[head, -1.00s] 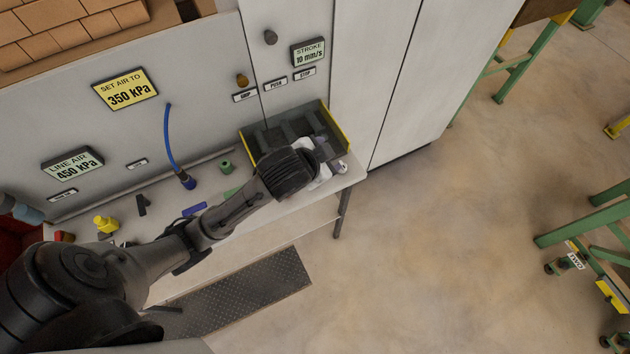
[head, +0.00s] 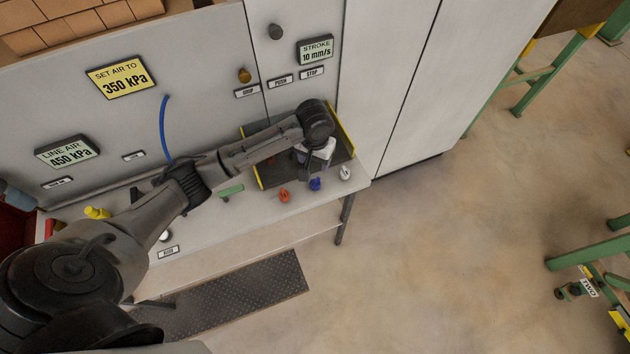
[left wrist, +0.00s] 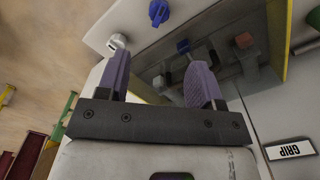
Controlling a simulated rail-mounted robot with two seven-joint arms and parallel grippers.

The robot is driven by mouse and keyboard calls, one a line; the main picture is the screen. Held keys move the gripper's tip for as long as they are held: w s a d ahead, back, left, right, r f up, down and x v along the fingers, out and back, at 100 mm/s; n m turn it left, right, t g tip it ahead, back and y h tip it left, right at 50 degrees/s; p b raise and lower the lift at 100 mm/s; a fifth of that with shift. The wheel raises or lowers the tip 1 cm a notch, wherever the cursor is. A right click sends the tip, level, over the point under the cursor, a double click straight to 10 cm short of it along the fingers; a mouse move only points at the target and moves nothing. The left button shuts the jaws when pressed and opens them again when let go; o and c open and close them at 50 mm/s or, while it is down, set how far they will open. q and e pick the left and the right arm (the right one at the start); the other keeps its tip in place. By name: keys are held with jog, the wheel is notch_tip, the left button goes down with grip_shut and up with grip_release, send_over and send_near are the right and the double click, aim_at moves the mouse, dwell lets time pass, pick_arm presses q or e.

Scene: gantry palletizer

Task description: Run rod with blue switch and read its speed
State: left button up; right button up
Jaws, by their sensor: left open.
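The blue switch (head: 315,184) is a small knob on the bench front, between a red switch (head: 284,196) and a white switch (head: 345,172). The blue switch also shows at the top of the left wrist view (left wrist: 159,11), beyond my fingertips and apart from them. My left gripper (left wrist: 160,62) is open and empty, pointing down over the right part of a dark, yellow-sided tray (head: 272,176). In the left wrist view, small blue-topped and red-brown-topped pieces show in the tray; I cannot make out a rod. The stroke display (head: 317,51) reads 10 mm/s. My right gripper is out of view.
GRIP (head: 247,91), PUSH and STOP labels are on the panel behind the tray. A yellow sign (head: 124,78) says set air to 350 kPa; the line air display (head: 67,151) reads 450 kPa. A blue hose (head: 164,130) hangs behind my left arm.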

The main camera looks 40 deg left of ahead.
aim_at(315, 183)
pick_arm(q)
notch_tip(315, 183, down, 12)
jog(key=shift+f, duration=0.9)
